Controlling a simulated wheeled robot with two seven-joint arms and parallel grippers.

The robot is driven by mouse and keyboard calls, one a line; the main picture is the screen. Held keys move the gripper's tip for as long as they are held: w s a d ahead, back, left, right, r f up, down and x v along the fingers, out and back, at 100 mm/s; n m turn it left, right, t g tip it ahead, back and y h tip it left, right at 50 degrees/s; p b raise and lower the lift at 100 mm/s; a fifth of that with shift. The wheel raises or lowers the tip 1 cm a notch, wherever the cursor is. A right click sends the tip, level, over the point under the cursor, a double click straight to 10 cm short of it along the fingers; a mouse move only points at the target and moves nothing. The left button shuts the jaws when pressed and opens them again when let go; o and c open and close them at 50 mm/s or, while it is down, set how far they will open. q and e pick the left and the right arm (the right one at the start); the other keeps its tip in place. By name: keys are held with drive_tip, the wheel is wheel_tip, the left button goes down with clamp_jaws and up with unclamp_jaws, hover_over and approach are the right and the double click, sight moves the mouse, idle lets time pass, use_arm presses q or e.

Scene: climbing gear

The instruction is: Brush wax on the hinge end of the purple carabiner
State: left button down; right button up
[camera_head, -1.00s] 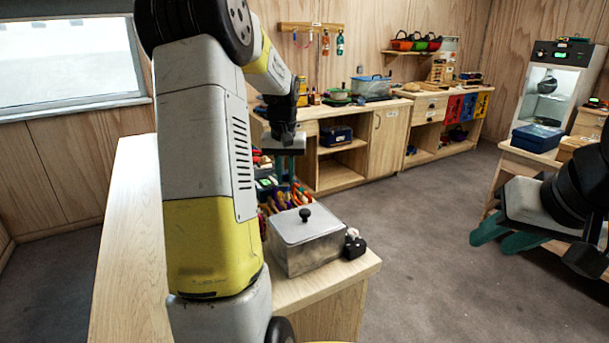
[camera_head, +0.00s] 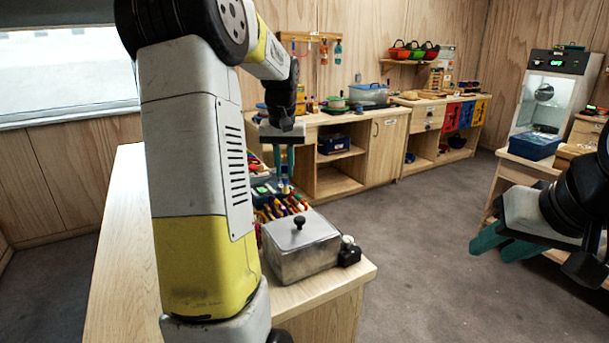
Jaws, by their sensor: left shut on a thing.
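My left gripper (camera_head: 284,177) points down over the coloured-handled tools (camera_head: 283,206) on the near bench. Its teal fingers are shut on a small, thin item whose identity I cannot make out. The item shows just below the fingertips, in front of the tools. My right gripper (camera_head: 503,245) is at the right edge, over the floor and away from the bench. Its two teal fingers show side by side, partly overlapping, so I cannot tell its opening. I cannot pick out the purple carabiner or the wax; my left arm hides part of the bench.
A grey metal box with a black knob (camera_head: 301,246) stands at the near bench's right end, with a small black object (camera_head: 349,252) beside it. The wooden bench (camera_head: 118,260) is clear at left. Cabinets (camera_head: 385,138) and a blue box (camera_head: 534,146) stand farther back.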

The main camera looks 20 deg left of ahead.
use_arm(q)
drive_tip(key=shift+r, duration=1.05)
